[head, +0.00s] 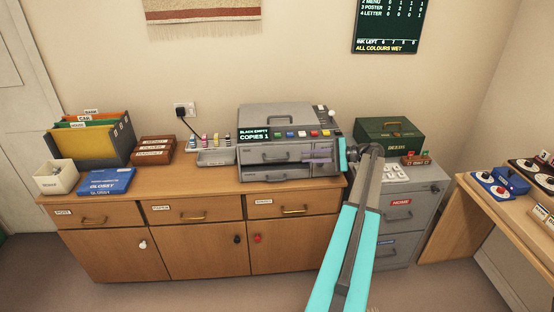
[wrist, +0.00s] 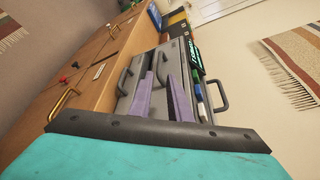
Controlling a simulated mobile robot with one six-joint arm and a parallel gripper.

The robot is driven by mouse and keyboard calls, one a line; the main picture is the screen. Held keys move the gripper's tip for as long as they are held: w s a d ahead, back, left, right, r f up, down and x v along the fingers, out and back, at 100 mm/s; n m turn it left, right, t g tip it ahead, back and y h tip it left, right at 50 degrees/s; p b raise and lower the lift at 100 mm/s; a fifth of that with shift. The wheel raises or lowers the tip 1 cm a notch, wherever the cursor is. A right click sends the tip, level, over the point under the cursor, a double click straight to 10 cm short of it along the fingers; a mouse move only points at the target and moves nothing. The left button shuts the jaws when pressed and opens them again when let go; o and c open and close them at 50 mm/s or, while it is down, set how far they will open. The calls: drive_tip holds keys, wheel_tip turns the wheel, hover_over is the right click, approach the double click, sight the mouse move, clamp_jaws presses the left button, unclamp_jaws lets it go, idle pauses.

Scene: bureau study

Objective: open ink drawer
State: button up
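The grey copier (head: 243,149) stands on the wooden sideboard. Its display reads "BLACK EMPTY COPIES 1". Its front has an upper panel with a bar handle (head: 275,155) and a lower one with another handle (head: 268,176). Both look shut, and I cannot read which is the ink drawer. My gripper (head: 310,154) is at the right part of the copier's front, near the upper panel. In the wrist view its two purple fingers (wrist: 161,80) are apart with nothing between them, pointing at the copier front (wrist: 140,72). Contact with a handle cannot be told.
A grey tray (head: 216,158) with several small ink bottles stands left of the copier. The green box (head: 390,133) sits on the grey filing cabinet (head: 400,216) to the right, behind my arm. Floor in front is clear.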

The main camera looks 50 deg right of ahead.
sight(279, 158)
drive_tip(key=shift+w, duration=0.1)
drive_tip(key=p+x, duration=0.3)
drive_tip(key=x, duration=1)
drive_tip(key=shift+w+a+f+p, duration=0.15)
drive_tip(key=shift+w+a+p, duration=0.05)
drive_tip(key=shift+a+p, duration=0.1)
clamp_jaws()
